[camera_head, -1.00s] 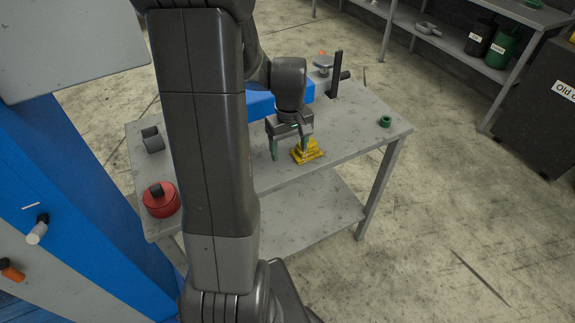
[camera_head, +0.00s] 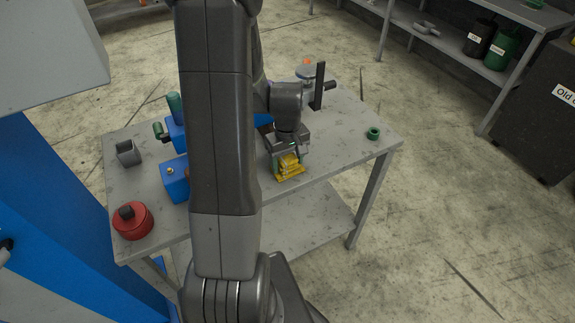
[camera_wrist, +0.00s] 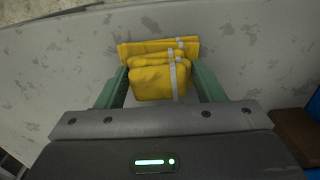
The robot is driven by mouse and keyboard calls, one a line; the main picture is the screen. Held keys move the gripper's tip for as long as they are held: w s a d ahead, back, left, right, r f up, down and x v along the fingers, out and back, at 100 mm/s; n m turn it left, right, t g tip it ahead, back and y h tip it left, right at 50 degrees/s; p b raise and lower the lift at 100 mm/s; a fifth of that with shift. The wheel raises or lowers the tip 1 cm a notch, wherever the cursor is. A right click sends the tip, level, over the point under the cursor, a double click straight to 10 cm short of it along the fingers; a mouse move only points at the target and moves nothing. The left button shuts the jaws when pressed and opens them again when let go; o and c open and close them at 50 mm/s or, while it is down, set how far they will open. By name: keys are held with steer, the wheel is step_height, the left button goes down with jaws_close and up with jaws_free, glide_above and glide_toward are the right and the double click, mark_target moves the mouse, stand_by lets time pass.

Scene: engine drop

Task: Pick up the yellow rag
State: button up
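The yellow rag (camera_head: 289,172) is a folded, stacked cloth with a pale strap, lying near the front edge of the grey table (camera_head: 335,140). My gripper (camera_head: 287,162) is low over the rag, with green fingers on either side of it. In the wrist view the rag (camera_wrist: 158,80) sits between the spread fingers of my gripper (camera_wrist: 163,84). The left finger is close to the rag, and a small gap shows on the right. Whether the left finger touches it, I cannot tell.
A red canister (camera_head: 133,222), a grey part (camera_head: 128,153) and blue parts (camera_head: 176,178) are at the table's left. A green ring (camera_head: 373,133) is at the right, and a black upright piece (camera_head: 319,86) at the back.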

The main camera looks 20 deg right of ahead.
mark_target(288, 159)
steer(key=c, duration=0.8)
step_height(288, 159, up, 10)
steer(key=shift+b, duration=0.3)
steer(key=shift+o, duration=0.7)
steer(key=shift+c, duration=0.2)
